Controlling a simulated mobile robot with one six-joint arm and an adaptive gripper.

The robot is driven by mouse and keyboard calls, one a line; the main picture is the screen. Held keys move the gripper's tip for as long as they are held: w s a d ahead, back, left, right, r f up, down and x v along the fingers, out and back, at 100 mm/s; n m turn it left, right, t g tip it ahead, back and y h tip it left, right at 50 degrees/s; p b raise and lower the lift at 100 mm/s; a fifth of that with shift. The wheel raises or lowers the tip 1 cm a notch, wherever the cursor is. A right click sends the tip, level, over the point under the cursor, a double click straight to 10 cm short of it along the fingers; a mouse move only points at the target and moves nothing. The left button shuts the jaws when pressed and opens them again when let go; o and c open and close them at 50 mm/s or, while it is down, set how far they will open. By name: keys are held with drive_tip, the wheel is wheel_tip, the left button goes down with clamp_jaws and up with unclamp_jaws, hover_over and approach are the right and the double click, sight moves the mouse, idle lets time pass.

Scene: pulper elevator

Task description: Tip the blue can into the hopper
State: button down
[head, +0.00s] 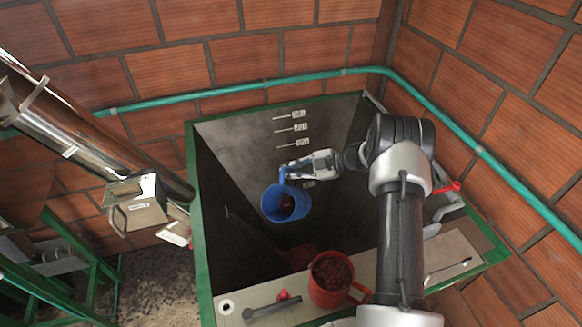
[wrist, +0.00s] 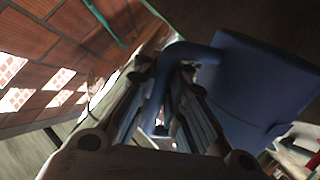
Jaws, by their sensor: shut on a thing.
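The blue can (head: 273,207) hangs over the hopper, tilted so that its open mouth faces the head camera. My gripper (head: 290,173) is shut on the can's handle, above the can. In the wrist view the can (wrist: 262,95) is at the right, and its blue handle passes between the fingers of my gripper (wrist: 165,110). The hopper (head: 195,215) is a deep grey bin with a green rim and level marks on its far wall. The hopper's bottom is dark, and I cannot tell what lies there.
A red can (head: 330,297) with dark red contents stands on the ledge (head: 375,275) at the hopper's front. A dark-handled tool (head: 268,308) and a metal tool (head: 447,270) lie there too. A metal elevator tube (head: 100,140) stands left. A green pipe (head: 240,87) runs along the brick walls.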

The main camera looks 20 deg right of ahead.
sight(281, 176)
drive_tip(key=shift+s+a+r+n+h+p, duration=0.15)
drive_tip(key=shift+r+n+h+p, duration=0.35)
drive_tip(key=shift+r+p, duration=0.35)
drive_tip(key=shift+s+a+r+t, duration=0.15)
drive_tip(key=shift+s+a+t, duration=0.05)
drive_tip(key=shift+a+t, duration=0.15)
drive_tip(key=shift+s+a+n+t+h+b, duration=0.35)
drive_tip(key=shift+s+a+n+h+b, duration=0.45)
drive_tip(key=shift+a+n+h, duration=0.25)
drive_tip(key=shift+s+a+n+t+h+b, duration=0.25)
drive_tip(key=shift+t+h+b, duration=0.1)
drive_tip(key=shift+b, duration=0.5)
drive_tip(key=s+a+b, duration=0.1)
drive_tip(key=b, duration=0.3)
drive_tip(key=s+a+n+t+h+b, duration=0.1)
drive_tip(key=a+b, duration=0.1)
drive_tip(key=b, duration=0.2)
drive_tip(key=s+a+n+h+b, duration=0.1)
drive_tip(key=b, duration=0.3)
drive_tip(key=shift+a+t, duration=0.15)
drive_tip(key=shift+t, duration=0.1)
drive_tip(key=s+a+n+t+h+b, duration=0.2)
drive_tip(key=a+b, duration=0.3)
drive_tip(key=b, duration=0.9)
drive_tip(key=shift+s+r+n, duration=0.35)
drive_tip(key=shift+s+n, duration=0.05)
drive_tip(key=shift+s, duration=0.45)
drive_tip(key=shift+h, duration=0.3)
